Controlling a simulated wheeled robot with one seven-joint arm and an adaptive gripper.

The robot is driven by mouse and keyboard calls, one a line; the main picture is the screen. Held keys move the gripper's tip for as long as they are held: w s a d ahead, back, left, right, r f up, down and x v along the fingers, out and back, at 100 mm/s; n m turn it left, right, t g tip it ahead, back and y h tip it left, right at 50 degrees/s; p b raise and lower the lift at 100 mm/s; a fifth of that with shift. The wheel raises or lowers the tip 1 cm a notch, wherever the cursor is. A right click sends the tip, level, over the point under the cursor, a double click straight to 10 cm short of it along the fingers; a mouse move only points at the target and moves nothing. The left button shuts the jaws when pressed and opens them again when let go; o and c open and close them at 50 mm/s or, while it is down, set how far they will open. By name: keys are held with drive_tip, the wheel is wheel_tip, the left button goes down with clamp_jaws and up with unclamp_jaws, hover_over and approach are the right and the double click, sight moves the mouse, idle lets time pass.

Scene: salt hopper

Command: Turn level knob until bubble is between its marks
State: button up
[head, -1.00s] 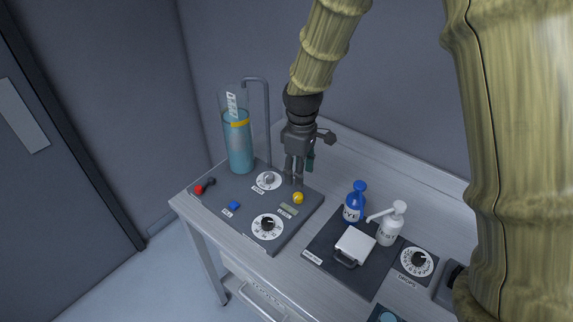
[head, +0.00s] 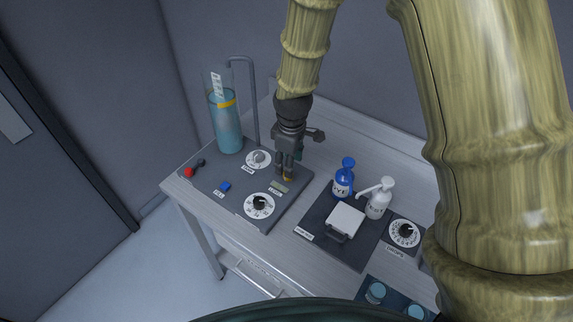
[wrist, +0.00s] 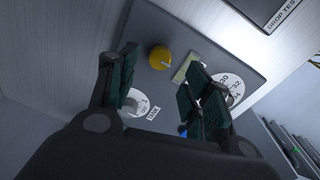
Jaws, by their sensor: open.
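The yellow level knob (head: 287,178) sits at the right corner of the dark panel, partly hidden by my gripper in the head view. In the wrist view the yellow knob (wrist: 160,57) shows whole, ahead of the fingertips and in the gap between them. My gripper (head: 286,171) points down over the knob. In the wrist view my gripper (wrist: 160,66) has its fingers apart and empty; touch with the knob cannot be made out. The pale level window (head: 279,187) is beside the knob and also shows in the wrist view (wrist: 186,67). Its bubble and marks are too small to read.
A white-faced tank dial (head: 258,159), a front dial (head: 259,205), a blue button (head: 224,187) and a red-ended lever (head: 189,172) share the panel. A blue water cylinder (head: 228,130) and a bent pipe (head: 254,100) stand behind. Bottles (head: 343,180) stand to the right.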

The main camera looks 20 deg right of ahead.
drive_tip(key=shift+g, duration=0.3)
drive_tip(key=s, duration=0.1)
drive_tip(key=s+f, duration=0.1)
drive_tip(key=s, duration=0.1)
drive_tip(key=shift+s+f, duration=0.4)
drive_tip(key=shift+s+r, duration=0.15)
drive_tip(key=shift+g, duration=0.3)
drive_tip(key=w+f, duration=0.2)
drive_tip(key=w, duration=0.1)
drive_tip(key=w+f, duration=0.2)
drive_tip(key=w, duration=0.1)
drive_tip(key=shift+f+p, duration=0.3)
drive_tip(key=shift+f, duration=0.1)
drive_tip(key=shift+w+d, duration=0.1)
drive_tip(key=shift+d, duration=0.05)
drive_tip(key=shift+s+r, duration=0.15)
drive_tip(key=shift+s, duration=0.05)
drive_tip(key=shift+s+r, duration=0.75)
drive_tip(key=shift+s, duration=0.35)
drive_tip(key=c, duration=0.9)
drive_tip(key=shift+w+f, duration=0.1)
drive_tip(key=shift+f, duration=0.05)
drive_tip(key=shift+c, duration=0.6)
drive_tip(key=shift+w+a+f, duration=0.2)
drive_tip(key=shift+w+f, duration=0.05)
drive_tip(key=shift+w, duration=0.1)
